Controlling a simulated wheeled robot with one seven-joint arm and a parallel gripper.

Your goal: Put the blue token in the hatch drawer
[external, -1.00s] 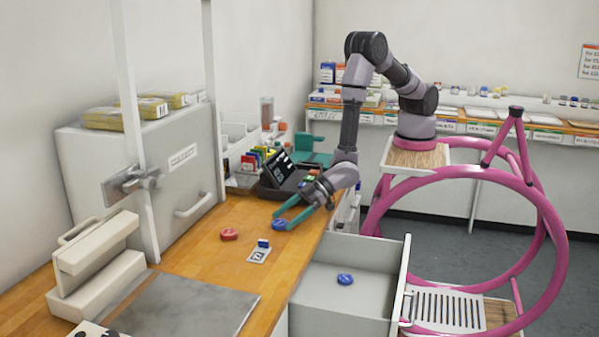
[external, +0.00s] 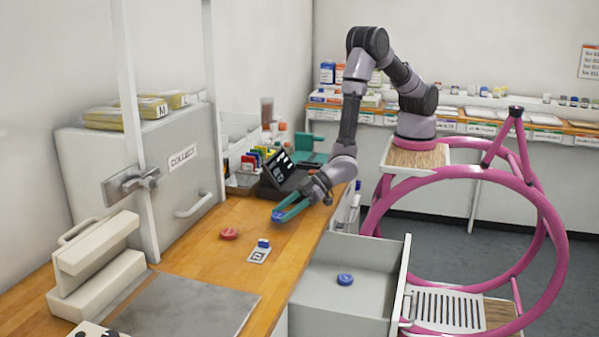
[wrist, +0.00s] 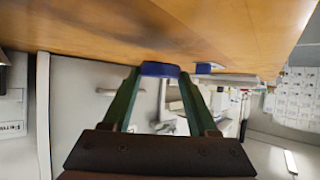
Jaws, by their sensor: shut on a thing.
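My gripper (external: 282,211) is shut on a blue token (external: 277,215) just over the wooden counter, short of the red token; I cannot tell if the token touches the wood. In the wrist view the blue token (wrist: 160,69) sits between the fingertips of my gripper (wrist: 160,74). A grey drawer (external: 327,304) stands open below the counter's right edge. A second blue token (external: 345,280) lies on its floor. A grey cabinet (external: 172,190) labelled COLLECT, with a bar handle, stands on the left. Which of these is the hatch drawer is not marked.
A red token (external: 229,233) and a white card (external: 258,257) with a small blue piece lie on the counter (external: 195,262). A dark terminal (external: 285,177) stands behind my gripper. A white post (external: 138,200) rises at the left. A grey mat (external: 185,310) is in front.

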